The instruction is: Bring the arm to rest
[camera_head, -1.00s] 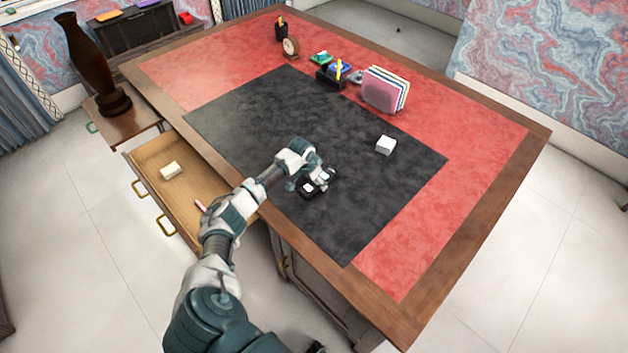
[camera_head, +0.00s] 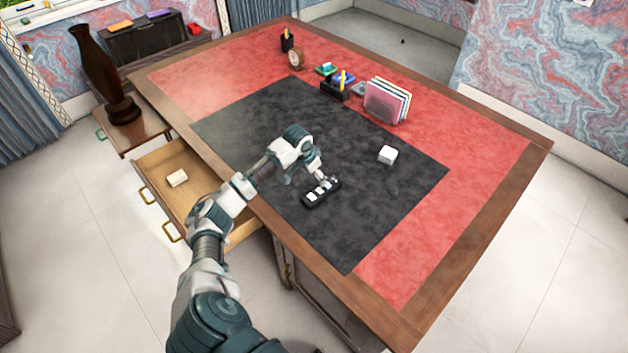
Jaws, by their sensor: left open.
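My left arm reaches in from the bottom left, over the open drawer, to the desk. My left gripper (camera_head: 320,178) is over the black desk mat (camera_head: 260,125), pointing down and to the right. It is open. My right gripper does not show.
The open drawer (camera_head: 160,165) holds a pale block (camera_head: 177,178). A white cube (camera_head: 387,155) lies on the mat. A file holder (camera_head: 386,101), a pen holder (camera_head: 287,41) and a small clock (camera_head: 295,58) stand farther back. A dark vase (camera_head: 97,70) is at left.

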